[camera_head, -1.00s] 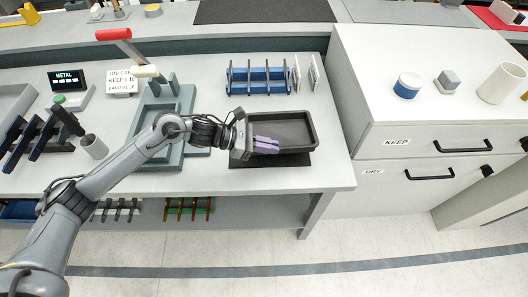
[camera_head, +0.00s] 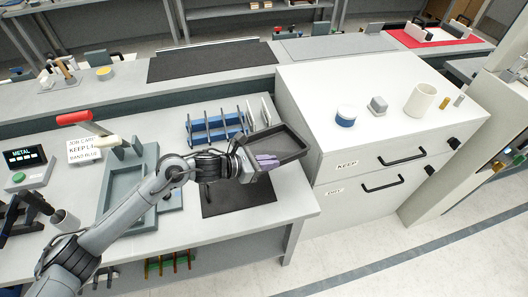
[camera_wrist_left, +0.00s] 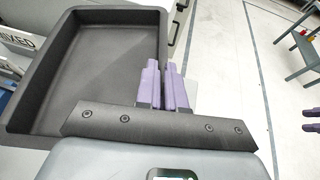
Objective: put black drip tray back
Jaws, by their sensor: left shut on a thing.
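The black drip tray (camera_head: 282,143) is a shallow dark rectangular tray, held in the air and tilted, near the bench's right end. My left gripper (camera_head: 266,162), with purple fingers, is shut on its near wall. In the left wrist view, the tray (camera_wrist_left: 92,75) is left of the fingers (camera_wrist_left: 166,85), its inside looks empty, and the pinched wall is partly hidden. A flat black mat (camera_head: 235,198) lies bare on the bench below. Purple finger-like parts, apparently my right gripper (camera_wrist_left: 312,121), show at the left wrist view's right edge; most of it is cut off.
A blue rack (camera_head: 215,131) with upright dividers stands behind the mat. A grey-green fixture (camera_head: 115,205) is left of it. The white drawer cabinet (camera_head: 310,95), carrying a blue-banded jar (camera_head: 346,116) and a cup (camera_head: 420,100), stands close to the tray's right.

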